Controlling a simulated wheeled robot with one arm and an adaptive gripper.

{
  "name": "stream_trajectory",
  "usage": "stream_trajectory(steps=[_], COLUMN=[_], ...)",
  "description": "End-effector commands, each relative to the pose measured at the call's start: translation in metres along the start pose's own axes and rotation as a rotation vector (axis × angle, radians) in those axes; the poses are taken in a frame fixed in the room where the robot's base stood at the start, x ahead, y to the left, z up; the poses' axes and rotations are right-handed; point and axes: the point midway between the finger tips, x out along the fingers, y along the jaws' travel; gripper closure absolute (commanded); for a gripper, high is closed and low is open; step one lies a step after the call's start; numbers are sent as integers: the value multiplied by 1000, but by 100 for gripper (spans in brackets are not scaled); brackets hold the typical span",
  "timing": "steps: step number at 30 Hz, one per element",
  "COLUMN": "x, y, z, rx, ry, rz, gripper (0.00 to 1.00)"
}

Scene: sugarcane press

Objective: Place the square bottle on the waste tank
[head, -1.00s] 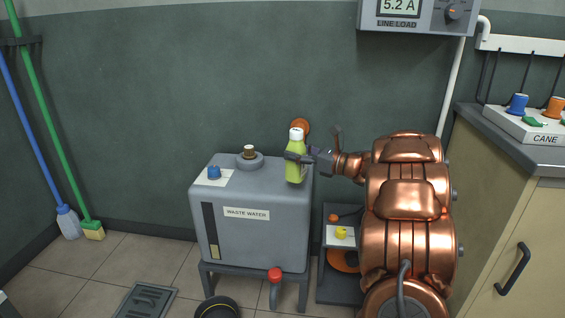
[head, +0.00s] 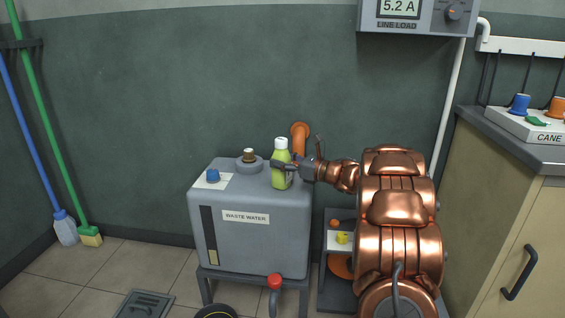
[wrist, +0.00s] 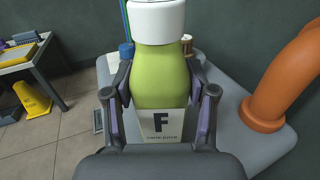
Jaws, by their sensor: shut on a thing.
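The square bottle (head: 280,168) is green with a white cap and stands upright over the right part of the waste tank's top. In the wrist view the bottle (wrist: 162,75) shows a white label with a black F. My gripper (head: 283,167) is shut on the bottle from the right; its fingers (wrist: 160,105) flank the bottle's sides. The waste tank (head: 250,245) is a grey box on a stand, labelled WASTE WATER. Whether the bottle's base touches the tank top cannot be told.
On the tank top, a blue cap (head: 213,175) lies on a white sheet, and a capped round filler neck (head: 249,161) stands at the back.

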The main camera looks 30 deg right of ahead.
Motion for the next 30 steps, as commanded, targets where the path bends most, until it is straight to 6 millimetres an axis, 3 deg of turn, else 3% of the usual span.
stream_trajectory(steps=[7,8,14,28,30], x=[0,0,0,0,-9], y=[0,0,0,0,-1], z=[-3,-2,-2,3,2], rx=[-1,-1,-1,1,1], ry=[-1,0,0,0,2], rz=[-1,0,0,0,-3], gripper=[93,42,21,19,19])
